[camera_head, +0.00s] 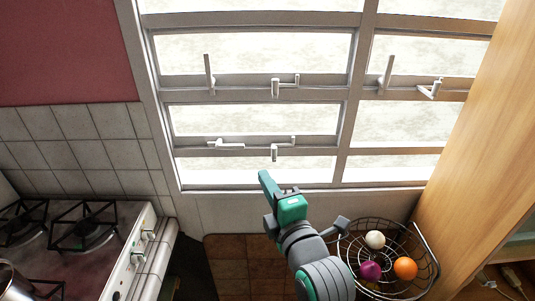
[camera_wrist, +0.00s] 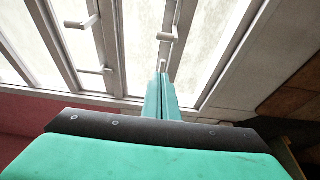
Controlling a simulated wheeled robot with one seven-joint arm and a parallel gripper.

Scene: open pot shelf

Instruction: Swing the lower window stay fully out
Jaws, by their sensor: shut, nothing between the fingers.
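The lower window stay (camera_head: 230,145) is a short white bar at the left of the lower rail of the window's left column. It lies nearly flat along the rail. In the wrist view a white piece that seems to be this stay (camera_wrist: 162,66) shows just beyond my fingertips, partly hidden by them. A white L-shaped fitting (camera_head: 275,152) sits to its right on the same rail and also shows in the wrist view (camera_wrist: 168,36). My gripper (camera_head: 264,175) is shut and empty, below and right of the stay; its teal fingers (camera_wrist: 161,78) point at the window. I cannot tell whether they touch anything.
An upper stay (camera_head: 209,72) stands out from the rail above, with another L-shaped fitting (camera_head: 276,87) beside it. A similar stay (camera_head: 386,72) is in the right column. A wire basket (camera_head: 432,262) with balls, a stove (camera_head: 95,225) and a wooden cabinet side (camera_head: 475,150) flank my arm.

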